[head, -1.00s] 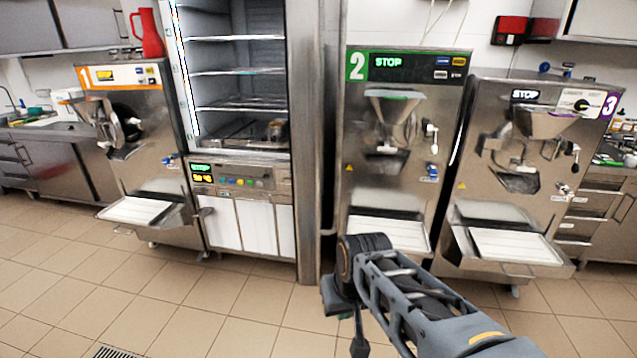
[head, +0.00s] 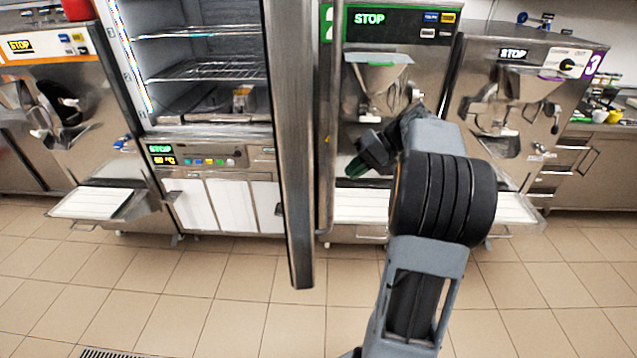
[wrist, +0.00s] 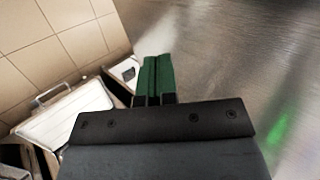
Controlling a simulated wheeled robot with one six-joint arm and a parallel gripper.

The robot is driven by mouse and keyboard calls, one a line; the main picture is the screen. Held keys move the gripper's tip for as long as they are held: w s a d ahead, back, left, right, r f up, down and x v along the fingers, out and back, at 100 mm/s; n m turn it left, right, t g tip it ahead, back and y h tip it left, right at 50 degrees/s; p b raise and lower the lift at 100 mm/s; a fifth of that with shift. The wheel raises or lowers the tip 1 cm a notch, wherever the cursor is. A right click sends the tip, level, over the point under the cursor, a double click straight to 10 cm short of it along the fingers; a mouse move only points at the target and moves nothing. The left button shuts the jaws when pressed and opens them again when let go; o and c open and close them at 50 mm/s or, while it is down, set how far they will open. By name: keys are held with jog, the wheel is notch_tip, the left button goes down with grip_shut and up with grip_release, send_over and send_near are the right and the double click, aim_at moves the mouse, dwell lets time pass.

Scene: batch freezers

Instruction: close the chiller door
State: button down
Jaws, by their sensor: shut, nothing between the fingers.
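The chiller (head: 205,110) stands open, with wire shelves showing inside. Its steel door (head: 290,150) sticks out towards me on the chiller's right side, seen nearly edge-on. My gripper (head: 356,168) is right of the door in the head view, in front of machine 2, with its green fingers pointing left. In the wrist view its green fingers (wrist: 158,75) are together and empty. A large brushed steel surface (wrist: 235,60) fills the right of that view, probably the door's face. I cannot tell whether the fingers touch it.
Machine 1 (head: 80,75) stands left of the chiller, its white tray (head: 95,203) jutting out. Machine 2 (head: 440,65) and machine 3 (head: 525,75) stand on the right. The tiled floor (head: 220,290) before the chiller is clear, with a drain grate (head: 110,352) at lower left.

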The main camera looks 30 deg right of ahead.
jog(key=w+a+f+p, duration=0.1)
jog(key=w+a+f, duration=0.2)
jog(key=a, duration=0.5)
jog(key=shift+f+p, duration=0.4)
jog(key=shift+f, duration=0.15)
